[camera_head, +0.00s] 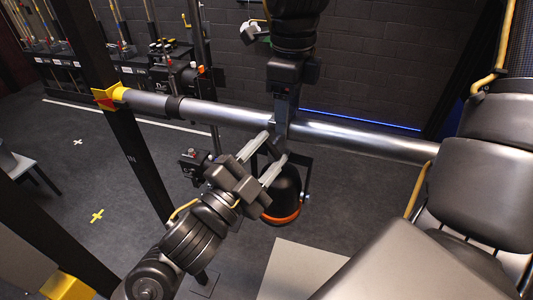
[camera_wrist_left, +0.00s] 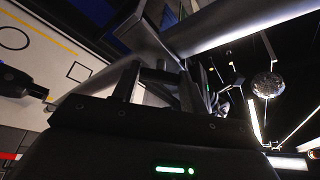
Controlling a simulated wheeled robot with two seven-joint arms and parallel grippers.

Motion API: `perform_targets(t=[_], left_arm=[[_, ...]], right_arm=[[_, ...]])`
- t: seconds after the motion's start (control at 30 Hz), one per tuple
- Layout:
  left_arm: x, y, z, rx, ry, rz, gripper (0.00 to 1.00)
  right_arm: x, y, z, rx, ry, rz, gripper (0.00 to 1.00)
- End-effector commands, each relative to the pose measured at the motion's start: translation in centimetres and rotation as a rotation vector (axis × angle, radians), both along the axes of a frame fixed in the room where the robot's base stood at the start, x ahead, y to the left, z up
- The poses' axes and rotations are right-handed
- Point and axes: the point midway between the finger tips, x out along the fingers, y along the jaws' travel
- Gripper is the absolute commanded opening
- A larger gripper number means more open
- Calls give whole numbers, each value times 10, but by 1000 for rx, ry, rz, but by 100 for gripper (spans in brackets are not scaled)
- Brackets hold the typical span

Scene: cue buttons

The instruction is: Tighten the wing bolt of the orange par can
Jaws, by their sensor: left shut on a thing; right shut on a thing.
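The orange par can (camera_head: 286,187) hangs below the silver pipe (camera_head: 345,140); its body is black and its lower rim (camera_head: 283,219) orange. A black yoke runs up from it toward the pipe. My left gripper (camera_head: 273,150) reaches up from the lower left, its two pale fingers set on either side of the yoke's top. The left wrist view shows these dark fingers (camera_wrist_left: 155,85) close below the pipe (camera_wrist_left: 225,28). My right gripper (camera_head: 282,115) comes down from above, shut at the clamp area on the pipe. The wing bolt cannot be made out clearly; fingers cover that area.
A yellow-and-red end piece (camera_head: 108,96) marks the pipe's left end, by a black upright (camera_head: 140,160). Several dark fixtures stand behind at the left. A pale panel (camera_head: 290,268) lies below the par can. The floor at the left is mostly clear.

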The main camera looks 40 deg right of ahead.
Motion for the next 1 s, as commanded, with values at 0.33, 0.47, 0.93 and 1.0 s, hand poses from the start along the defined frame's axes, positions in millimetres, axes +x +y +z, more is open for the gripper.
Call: perform_targets(t=[0.33,0.47,0.93,1.0], left_arm=[[2,1,2,20,-41,6,20],[3,1,2,21,-40,7,20],[1,1,1,23,-40,4,65],[1,1,1,23,-40,3,65]], right_arm=[[-1,-1,-1,-2,5,0,0],[-1,-1,-1,-2,5,0,0],[-1,0,-1,-1,4,0,0],[-1,0,-1,-1,4,0,0]])
